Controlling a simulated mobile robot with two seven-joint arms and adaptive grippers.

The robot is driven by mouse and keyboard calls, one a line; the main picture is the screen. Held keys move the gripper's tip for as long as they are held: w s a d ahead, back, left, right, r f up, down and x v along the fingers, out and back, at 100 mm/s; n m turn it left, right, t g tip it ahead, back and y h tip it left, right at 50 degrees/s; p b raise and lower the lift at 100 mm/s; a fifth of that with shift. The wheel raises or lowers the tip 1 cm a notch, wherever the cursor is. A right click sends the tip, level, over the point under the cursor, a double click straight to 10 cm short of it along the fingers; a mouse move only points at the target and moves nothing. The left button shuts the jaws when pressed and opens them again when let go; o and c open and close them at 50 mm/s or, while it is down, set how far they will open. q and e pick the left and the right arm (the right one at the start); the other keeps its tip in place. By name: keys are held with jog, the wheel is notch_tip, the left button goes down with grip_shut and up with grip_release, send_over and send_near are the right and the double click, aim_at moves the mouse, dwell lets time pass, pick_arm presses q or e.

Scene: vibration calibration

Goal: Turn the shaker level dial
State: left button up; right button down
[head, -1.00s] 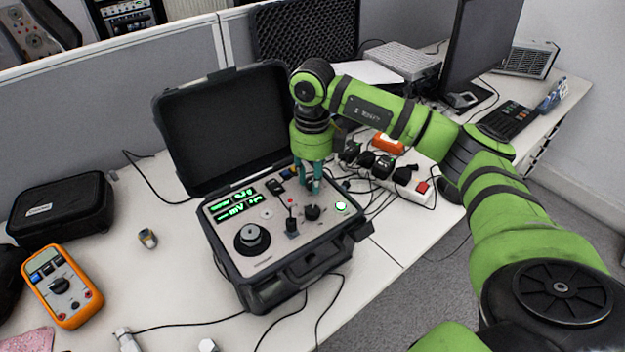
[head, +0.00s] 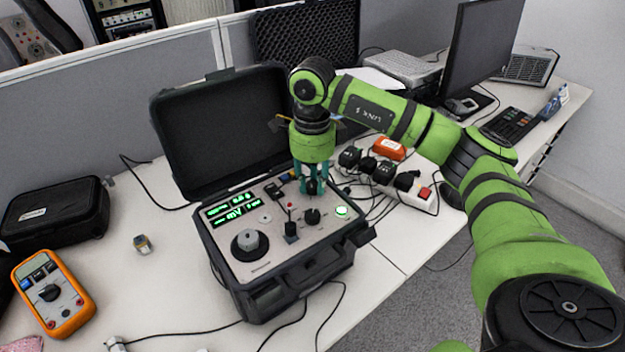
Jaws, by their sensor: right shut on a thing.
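The open black case (head: 268,290) holds a grey control panel (head: 275,262) with green displays. My right gripper (head: 311,187) points down at the back right of the panel, its teal fingers shut on a dark dial knob. The fingers partly hide this knob, and its label is too small to read. Another black knob (head: 312,216) stands just in front of the fingers, apart from them. A large round black fitting (head: 249,249) with a grey hexagonal top sits at the panel's front left. My left gripper is not in view.
A small toggle (head: 291,230) and a lit green button (head: 342,211) are on the panel. The raised lid (head: 225,135) stands behind. A power strip (head: 418,196) with plugs lies to the right, and an orange multimeter (head: 52,290) at the left. Cables cross the front table.

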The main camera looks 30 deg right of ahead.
aim_at(312, 183)
dwell(0.4)
jog(key=c, duration=1)
grip_release()
jog(key=shift+r, duration=0.3)
notch_tip(312, 183, up, 11)
jog(key=shift+r, duration=0.2)
